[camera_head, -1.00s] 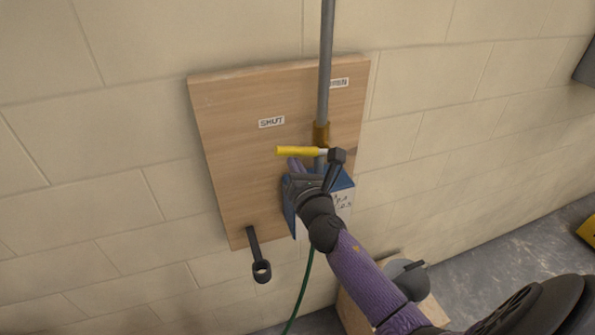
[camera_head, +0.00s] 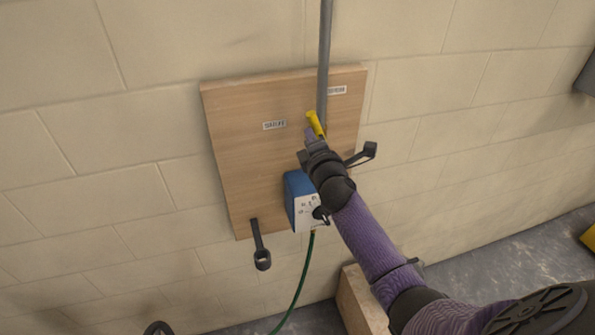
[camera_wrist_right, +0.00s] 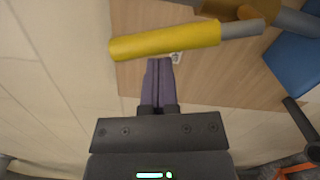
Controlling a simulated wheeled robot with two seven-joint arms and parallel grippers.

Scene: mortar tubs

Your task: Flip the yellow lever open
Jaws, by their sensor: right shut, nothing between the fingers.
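The yellow lever (camera_head: 315,122) is on the pipe in front of a wooden board. In the head view it points up and slightly left, between the two labels. My right gripper (camera_head: 309,133) is shut and empty, just below the lever. In the wrist view its closed fingertips (camera_wrist_right: 158,61) are close to the sleeve's lower edge; I cannot tell whether they touch. My gripper and wrist hide the valve body in the head view.
The board (camera_head: 240,150) carries a left label (camera_head: 274,125), a right label (camera_head: 337,90), a grey pipe (camera_head: 324,50), a blue-and-white box (camera_head: 304,205) with a green hose (camera_head: 299,280), and a black hook (camera_head: 260,245). A wooden block (camera_head: 360,300) stands below.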

